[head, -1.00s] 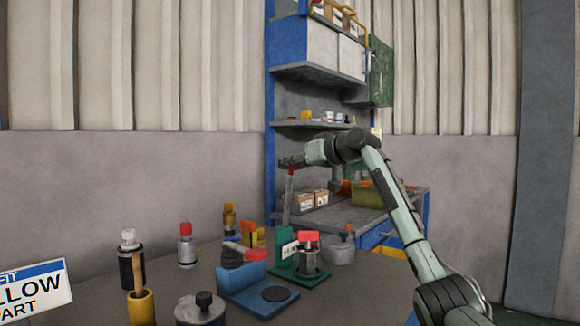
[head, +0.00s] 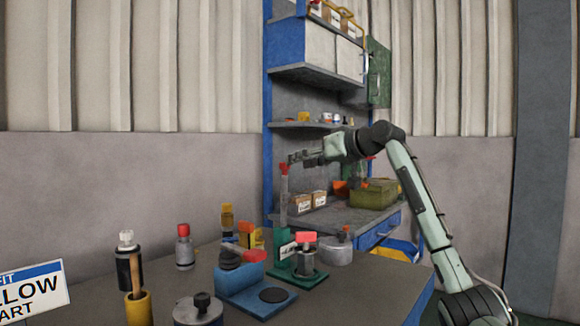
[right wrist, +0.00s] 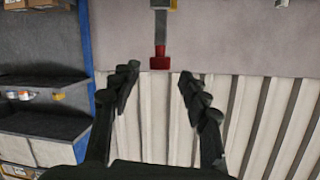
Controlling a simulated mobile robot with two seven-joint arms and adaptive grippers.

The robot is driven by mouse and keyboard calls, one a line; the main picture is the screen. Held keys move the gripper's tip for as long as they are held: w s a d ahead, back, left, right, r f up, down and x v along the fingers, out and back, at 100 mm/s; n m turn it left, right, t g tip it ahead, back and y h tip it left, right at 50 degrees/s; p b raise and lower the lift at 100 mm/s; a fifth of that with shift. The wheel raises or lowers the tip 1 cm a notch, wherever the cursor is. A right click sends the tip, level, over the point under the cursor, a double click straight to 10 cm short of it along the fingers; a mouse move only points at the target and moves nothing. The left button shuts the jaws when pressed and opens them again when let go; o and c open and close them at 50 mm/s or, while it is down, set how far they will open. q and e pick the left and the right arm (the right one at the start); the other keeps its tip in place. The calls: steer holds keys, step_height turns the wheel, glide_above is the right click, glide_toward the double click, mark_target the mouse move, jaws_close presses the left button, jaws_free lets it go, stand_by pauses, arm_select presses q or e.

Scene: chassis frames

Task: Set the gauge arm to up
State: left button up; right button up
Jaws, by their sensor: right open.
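The gauge arm (head: 283,195) is a grey bar with a red tip, standing upright from the green gauge stand (head: 287,248) on the near table. My right gripper (head: 297,158) is open and empty, beside the red tip and slightly to its right and above in the head view. In the right wrist view the red tip (right wrist: 160,62) lies beyond the gap between the open fingers (right wrist: 158,85), apart from both. A red-topped metal cylinder (head: 304,252) sits on the green base. My left gripper is not in view.
A blue stand (head: 245,288) with a red part is left of the gauge. Several bottles, a yellow cup (head: 139,308) and a grey pot (head: 336,250) stand around. Behind is a shelved workbench (head: 350,218) with boxes and a green bin (head: 372,195).

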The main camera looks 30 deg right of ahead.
steer(key=v, duration=0.5)
steer(key=shift+s, duration=0.25)
steer(key=shift+s, duration=0.1)
